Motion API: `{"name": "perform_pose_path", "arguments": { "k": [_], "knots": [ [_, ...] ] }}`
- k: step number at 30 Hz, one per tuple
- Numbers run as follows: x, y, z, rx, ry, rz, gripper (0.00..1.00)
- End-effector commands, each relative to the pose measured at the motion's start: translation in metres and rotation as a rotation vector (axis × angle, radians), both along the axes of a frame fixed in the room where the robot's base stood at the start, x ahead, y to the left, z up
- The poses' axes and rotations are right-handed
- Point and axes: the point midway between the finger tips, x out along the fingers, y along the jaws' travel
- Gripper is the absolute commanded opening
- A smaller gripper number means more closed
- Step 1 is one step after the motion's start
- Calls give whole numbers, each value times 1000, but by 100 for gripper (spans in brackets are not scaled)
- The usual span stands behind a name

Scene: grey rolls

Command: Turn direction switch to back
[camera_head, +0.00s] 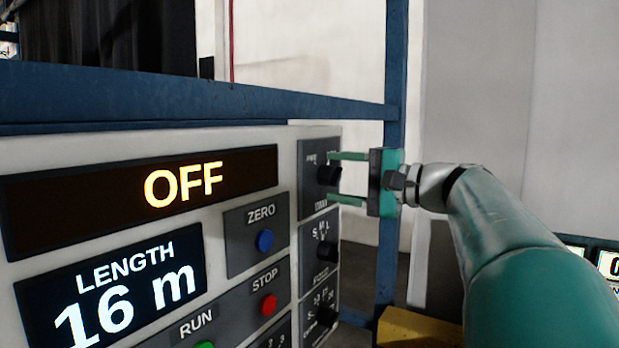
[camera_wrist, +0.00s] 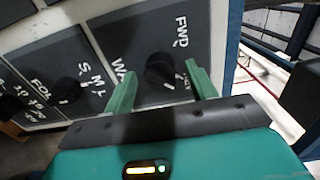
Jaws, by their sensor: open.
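The direction switch is a black round knob (camera_head: 328,174) on the top dark plate at the right end of the control panel. In the wrist view the knob (camera_wrist: 160,70) sits on a plate marked FWD, with other lettering partly hidden by a finger. My gripper (camera_head: 332,178) is open, facing the panel, with one green finger above the knob and one below it. In the wrist view my gripper (camera_wrist: 161,70) has a finger on each side of the knob, with gaps showing. I cannot tell which label the knob points to.
Below are two more black knobs (camera_head: 327,250) (camera_head: 326,316). To the left are a blue ZERO button (camera_head: 265,241), a red STOP button (camera_head: 268,305), an OFF display (camera_head: 184,186) and a LENGTH display (camera_head: 125,297). A blue frame post (camera_head: 395,80) stands behind my gripper.

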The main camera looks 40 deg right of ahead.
Motion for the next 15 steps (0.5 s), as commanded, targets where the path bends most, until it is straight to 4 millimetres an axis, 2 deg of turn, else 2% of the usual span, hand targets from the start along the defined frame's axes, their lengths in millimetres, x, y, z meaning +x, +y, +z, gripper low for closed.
{"name": "perform_pose_path", "arguments": {
  "k": [5, 15],
  "knots": [
    [-24, -9, 1, 0, -2, -3, 56],
    [-94, -34, 0, 0, 0, -3, 56]
  ]
}}
